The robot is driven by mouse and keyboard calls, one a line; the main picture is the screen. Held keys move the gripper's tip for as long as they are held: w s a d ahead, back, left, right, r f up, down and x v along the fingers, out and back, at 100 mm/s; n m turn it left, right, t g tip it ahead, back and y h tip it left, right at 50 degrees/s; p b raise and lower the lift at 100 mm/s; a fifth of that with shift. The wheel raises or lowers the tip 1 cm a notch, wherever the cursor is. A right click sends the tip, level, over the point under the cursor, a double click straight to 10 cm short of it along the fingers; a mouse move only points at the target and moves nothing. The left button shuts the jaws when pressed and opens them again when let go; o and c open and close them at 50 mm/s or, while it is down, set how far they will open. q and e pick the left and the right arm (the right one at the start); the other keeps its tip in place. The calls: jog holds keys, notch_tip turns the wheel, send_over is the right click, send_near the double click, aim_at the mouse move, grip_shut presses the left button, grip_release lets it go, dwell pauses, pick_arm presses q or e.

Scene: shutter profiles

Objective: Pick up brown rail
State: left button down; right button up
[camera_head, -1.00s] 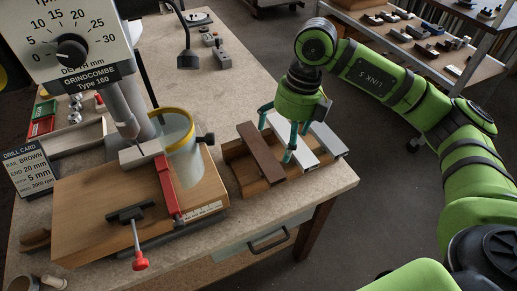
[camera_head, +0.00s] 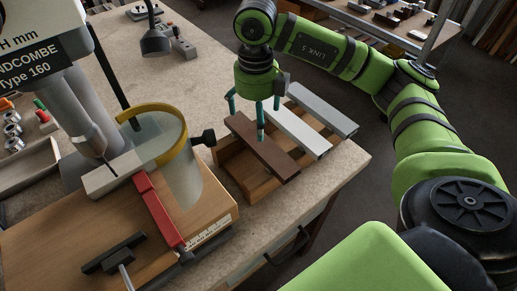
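The brown rail (camera_head: 272,156) lies at the left of a row of rails across a wooden rack (camera_head: 234,163). A white rail (camera_head: 298,130) and a grey rail (camera_head: 325,111) lie to its right. My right gripper (camera_head: 249,120) points down over the far half of the brown rail, its teal fingers spread. One finger is at the rail's far left side and another overlaps the rail in the picture. I cannot tell whether any finger touches it. My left gripper is not in view.
A drill press (camera_head: 82,115) with a clear guard (camera_head: 180,165) and red clamp bar (camera_head: 158,208) stands left of the rack. A black knob (camera_head: 208,137) juts towards the rack. A lamp (camera_head: 154,40) stands behind. The table's right edge is close to the rack.

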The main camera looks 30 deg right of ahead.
aim_at(254, 141)
jog(key=shift+f, duration=0.45)
jog(key=shift+w+a+f+p, duration=0.1)
jog(key=shift+a+f+p, duration=0.05)
jog(key=shift+f+p, duration=0.3)
jog(key=f, duration=0.1)
jog(key=f+p, duration=0.1)
jog(key=f, duration=0.1)
jog(key=f+p, duration=0.1)
jog(key=shift+s+a+f, duration=0.2)
jog(key=shift+s+a, duration=0.05)
jog(key=shift+a, duration=0.05)
jog(key=shift+f, duration=0.3)
jog(key=shift+w+f, duration=0.1)
jog(key=shift+f, duration=0.05)
jog(key=shift+c, duration=0.4)
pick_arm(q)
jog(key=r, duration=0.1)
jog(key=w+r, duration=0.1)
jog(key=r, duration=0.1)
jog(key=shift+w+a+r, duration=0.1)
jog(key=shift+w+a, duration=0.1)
pick_arm(e)
jog(key=c, duration=1.2)
